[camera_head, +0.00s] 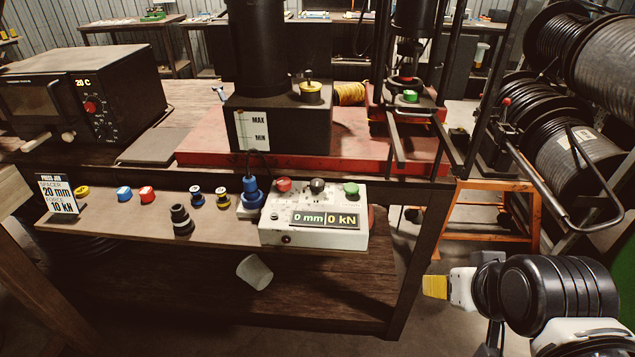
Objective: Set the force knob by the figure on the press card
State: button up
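The press card (57,194) stands at the left end of the wooden shelf and reads "SPACER 20 mm, FORCE 10 kN". The white control box (275,231) sits at the shelf's right end. Its display (325,219) reads "0 mm" and "0 kN". On its top are a red control (284,185), a black knob (317,186) and a green control (351,189); I cannot read which is the force knob. My gripper (435,287) is at the lower right, apart from the box, its yellow tip pointing left. I see it side-on, so its opening is unclear.
Several small coloured parts, including a blue one (124,194) and a black stepped one (181,219), stand along the shelf. A blue plug (251,190) with a cable is left of the box. A red press base (205,145) is behind.

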aim_at(316, 185)
jog(key=i+l+u, duration=0.15)
jog(key=i+u, duration=0.2)
jog(key=i+l+u, duration=0.3)
jog(key=i, duration=0.2)
